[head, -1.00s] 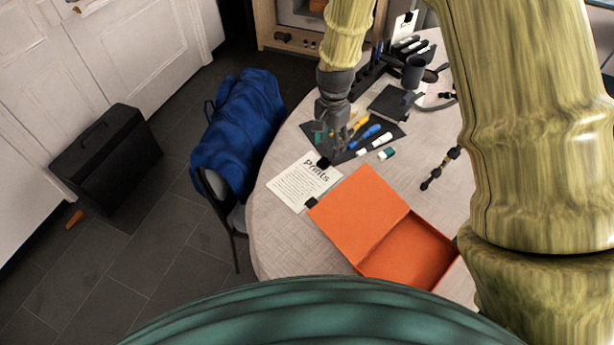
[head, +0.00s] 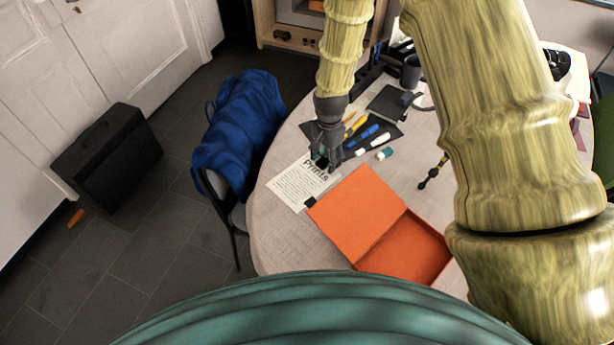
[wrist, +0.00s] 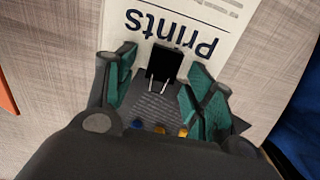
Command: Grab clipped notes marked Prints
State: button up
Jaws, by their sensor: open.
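The Prints notes (head: 296,187) are a cream sheet with dark lettering, lying flat near the table's left edge. They also show in the wrist view (wrist: 235,60), upside down. A black binder clip (wrist: 165,66) with silver wire handles is on their edge by the heading. A second dark clip (head: 310,202) shows at the sheet's lower right corner in the head view. My gripper (head: 322,165) is over the heading end of the sheet. In the wrist view its green-padded fingers (wrist: 157,88) are apart, one on each side of the black clip; I cannot tell whether they touch it.
An open orange box (head: 355,207) lies right of the notes. A dark mat (head: 358,145) with several markers is behind them. A mug (head: 411,72) stands farther back. A chair with a blue jacket (head: 240,120) is by the table's left edge.

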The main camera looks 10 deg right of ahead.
jog(key=shift+c, duration=0.2)
jog(key=c, duration=1.1)
jog(key=shift+r, duration=0.1)
